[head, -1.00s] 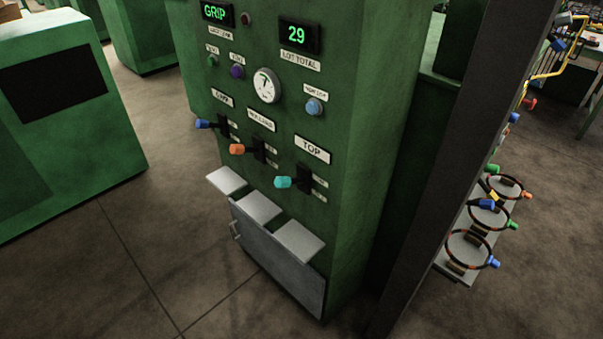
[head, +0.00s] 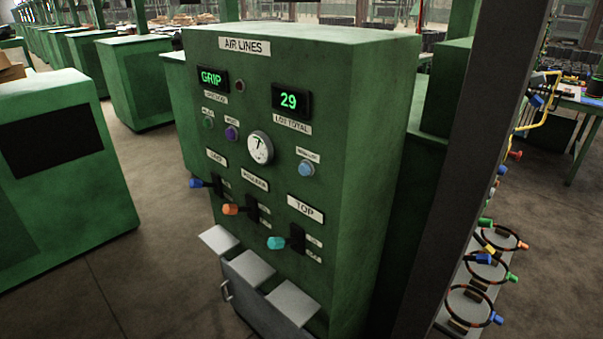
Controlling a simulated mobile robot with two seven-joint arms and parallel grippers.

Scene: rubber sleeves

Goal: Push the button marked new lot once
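A green control cabinet (head: 365,150) headed "AIR LINES" stands in the middle of the head view. A light blue round button (head: 307,169) sits on the right of its front face, under a small label (head: 307,155) that looks like "NEW LOT", though it is blurred. Above it, the lot total display (head: 289,101) reads 29. Neither of my grippers shows in the view, and nothing touches the button.
A green button (head: 208,123), a purple button (head: 231,133) and a gauge (head: 260,147) are left of the blue button. Blue, orange and teal levers (head: 277,243) stick out below, above grey plates (head: 292,302). A dark post (head: 470,150) stands right of the cabinet.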

